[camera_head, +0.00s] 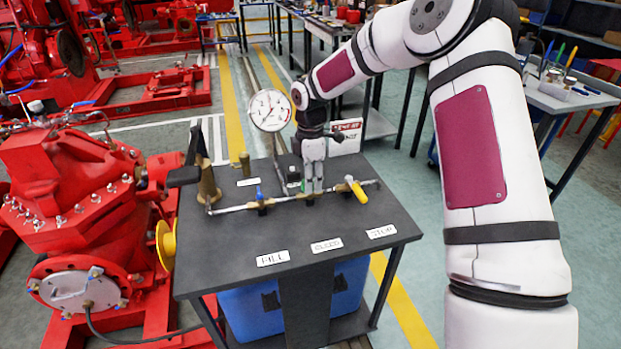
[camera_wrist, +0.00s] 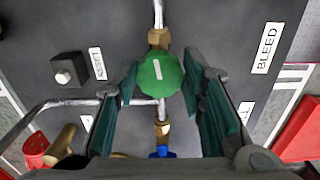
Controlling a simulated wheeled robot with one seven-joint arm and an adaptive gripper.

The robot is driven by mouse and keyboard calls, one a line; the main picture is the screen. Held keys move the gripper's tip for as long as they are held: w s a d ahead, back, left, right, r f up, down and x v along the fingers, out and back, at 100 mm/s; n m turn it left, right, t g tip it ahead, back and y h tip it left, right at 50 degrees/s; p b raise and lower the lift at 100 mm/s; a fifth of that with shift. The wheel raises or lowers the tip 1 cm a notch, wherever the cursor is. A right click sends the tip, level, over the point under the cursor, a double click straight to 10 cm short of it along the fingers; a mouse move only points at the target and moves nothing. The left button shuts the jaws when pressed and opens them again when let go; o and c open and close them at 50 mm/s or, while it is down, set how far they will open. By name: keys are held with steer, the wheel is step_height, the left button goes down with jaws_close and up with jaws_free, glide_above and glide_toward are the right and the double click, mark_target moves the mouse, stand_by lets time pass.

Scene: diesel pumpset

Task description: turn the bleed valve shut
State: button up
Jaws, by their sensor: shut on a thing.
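The bleed valve's green, faceted knob (camera_wrist: 160,75) with a white mark on top sits between my gripper's two green-padded fingers in the wrist view. My gripper (camera_wrist: 160,88) is closed on the knob from both sides. A BLEED label (camera_wrist: 266,47) is to the right of it. In the head view my gripper (camera_head: 313,188) points down at the pipe on the dark bench (camera_head: 220,258), and it hides the knob there.
A blue-handled valve (camera_head: 262,196) is left of my gripper and a yellow handle (camera_head: 355,189) is right of it. A round gauge (camera_head: 269,110) stands close behind. A black lever (camera_head: 197,160) rises at the bench's left. The bench's front is clear apart from labels.

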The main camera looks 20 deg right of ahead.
steer(key=m, duration=0.4)
steer(key=shift+m, duration=0.3)
steer(key=m+b, duration=0.1)
steer(key=m, duration=0.4)
steer(key=shift+s+a, duration=0.1)
steer(key=m, duration=0.5)
steer(key=shift+a+b, duration=0.1)
steer(key=shift+b, duration=0.25)
steer(key=m, duration=0.5)
steer(key=o, duration=1.1)
steer(key=shift+o, duration=0.2)
step_height(320, 180, up, 12)
